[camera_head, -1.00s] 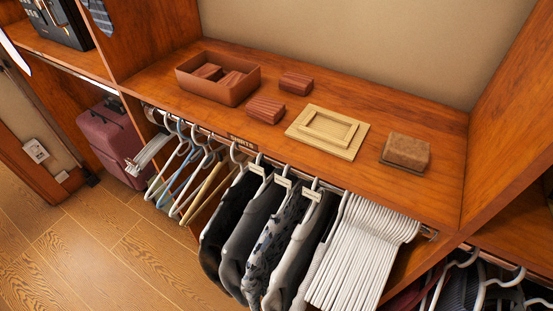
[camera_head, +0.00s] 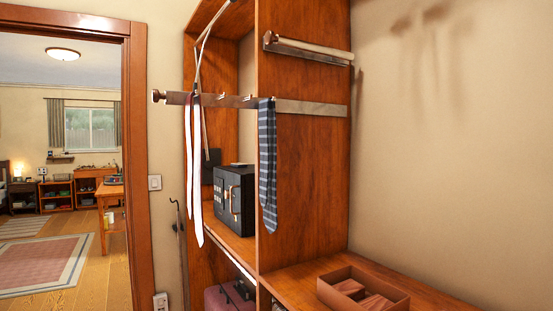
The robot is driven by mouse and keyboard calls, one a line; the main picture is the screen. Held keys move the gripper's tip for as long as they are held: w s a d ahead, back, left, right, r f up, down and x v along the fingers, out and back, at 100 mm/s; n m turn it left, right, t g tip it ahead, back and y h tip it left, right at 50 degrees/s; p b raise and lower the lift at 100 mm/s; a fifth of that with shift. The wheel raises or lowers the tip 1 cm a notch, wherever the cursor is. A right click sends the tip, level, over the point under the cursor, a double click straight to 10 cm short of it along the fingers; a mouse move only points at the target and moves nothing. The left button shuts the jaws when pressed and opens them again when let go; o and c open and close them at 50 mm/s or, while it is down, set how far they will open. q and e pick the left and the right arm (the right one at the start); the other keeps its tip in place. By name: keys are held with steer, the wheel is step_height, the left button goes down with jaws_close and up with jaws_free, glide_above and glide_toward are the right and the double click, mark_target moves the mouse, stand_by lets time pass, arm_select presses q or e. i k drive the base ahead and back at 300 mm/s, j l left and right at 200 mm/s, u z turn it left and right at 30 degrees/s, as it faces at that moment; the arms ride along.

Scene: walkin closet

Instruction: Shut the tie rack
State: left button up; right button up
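The tie rack is a metal rail (camera_head: 310,107) fixed along the wooden side panel of the closet. Its sliding arm (camera_head: 235,101) sticks out to the left past the panel's front edge, so the rack is pulled out. A round knob (camera_head: 156,96) is at its outer end. A white tie (camera_head: 196,175) hangs near the outer end, and a dark striped tie (camera_head: 267,165) hangs by the panel. Small hooks stand between them. Neither of my grippers is in view.
A wooden panel (camera_head: 300,190) stands behind the rack. A black case (camera_head: 234,200) sits on a shelf left of it. An upper metal bar (camera_head: 308,48) is above. A brown box (camera_head: 363,290) is on the lower shelf. A doorway opens at far left.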

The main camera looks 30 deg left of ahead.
mark_target(171, 98)
steer(key=k+u, duration=0.1)
steer(key=u, duration=0.7)
steer(key=k+u, duration=0.15)
steer(key=u, duration=0.25)
steer(key=k+u, duration=0.1)
steer(key=u, duration=0.3)
